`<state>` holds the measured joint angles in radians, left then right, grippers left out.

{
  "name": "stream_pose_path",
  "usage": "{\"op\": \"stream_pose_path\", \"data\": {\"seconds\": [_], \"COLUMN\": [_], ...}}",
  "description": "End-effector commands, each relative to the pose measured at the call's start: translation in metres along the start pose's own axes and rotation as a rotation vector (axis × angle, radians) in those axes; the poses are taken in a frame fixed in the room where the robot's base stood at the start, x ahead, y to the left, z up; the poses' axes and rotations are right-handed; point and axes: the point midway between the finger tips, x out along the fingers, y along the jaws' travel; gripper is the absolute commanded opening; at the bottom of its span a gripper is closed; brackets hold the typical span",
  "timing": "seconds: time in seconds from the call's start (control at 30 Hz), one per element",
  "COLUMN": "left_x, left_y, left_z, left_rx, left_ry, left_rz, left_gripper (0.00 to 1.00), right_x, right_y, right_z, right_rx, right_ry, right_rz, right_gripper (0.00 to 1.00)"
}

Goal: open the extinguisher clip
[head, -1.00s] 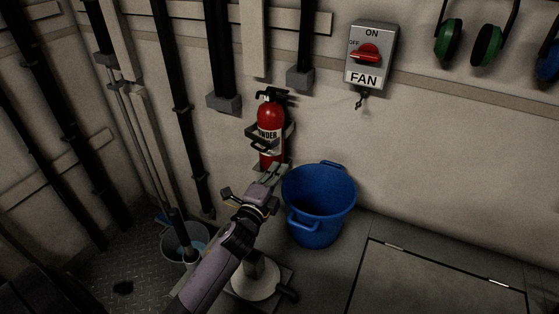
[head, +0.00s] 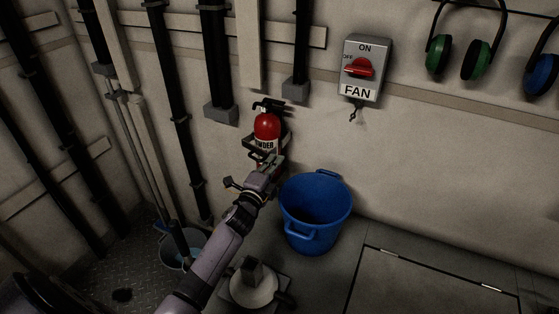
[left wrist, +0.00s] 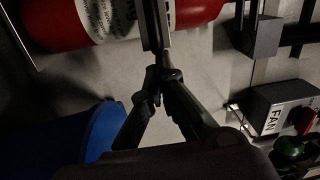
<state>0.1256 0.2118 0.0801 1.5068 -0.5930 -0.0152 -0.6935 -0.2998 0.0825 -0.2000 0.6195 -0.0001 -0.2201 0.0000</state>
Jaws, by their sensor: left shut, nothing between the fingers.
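A red fire extinguisher (head: 267,125) with a white label stands upright against the wall in the head view. A dark clip (head: 250,151) reaches around its front at label height. My left gripper (head: 274,164) is shut and empty, in front of the extinguisher's lower part, just below the clip. In the left wrist view the extinguisher (left wrist: 200,12) lies across the top, and my closed fingers (left wrist: 152,25) overlap its label. I cannot tell whether the fingers touch the clip, whose catch is hidden or too small to see. My right gripper is not in view.
A blue bucket (head: 315,215) stands on the floor right of my left arm. A fan switch box (head: 361,70) hangs on the wall above right. A mop bucket (head: 181,247) stands lower left. Pipes (head: 176,110) run down the left wall. Ear defenders (head: 440,55) hang upper right.

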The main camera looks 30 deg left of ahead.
Motion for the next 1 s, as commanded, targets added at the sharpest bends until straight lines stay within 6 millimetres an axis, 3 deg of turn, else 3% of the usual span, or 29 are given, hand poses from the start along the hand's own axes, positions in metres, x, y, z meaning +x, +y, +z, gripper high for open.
{"op": "stream_pose_path", "data": {"seconds": [0.3,0.63,1.0], "left_x": [-0.003,-0.039,-0.041], "left_y": [0.0,-0.006,-0.006], "left_z": [0.003,0.042,0.044], "left_rx": [0.0,0.002,0.0], "left_ry": [-0.001,-0.002,-0.001], "left_rz": [0.001,0.002,0.0], "left_gripper": [0.0,0.0,0.0], "right_x": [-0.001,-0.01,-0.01], "right_y": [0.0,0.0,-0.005], "right_z": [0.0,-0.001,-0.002], "right_rx": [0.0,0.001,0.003], "right_ry": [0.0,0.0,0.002], "right_rz": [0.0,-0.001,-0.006], "right_gripper": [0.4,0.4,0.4]}}
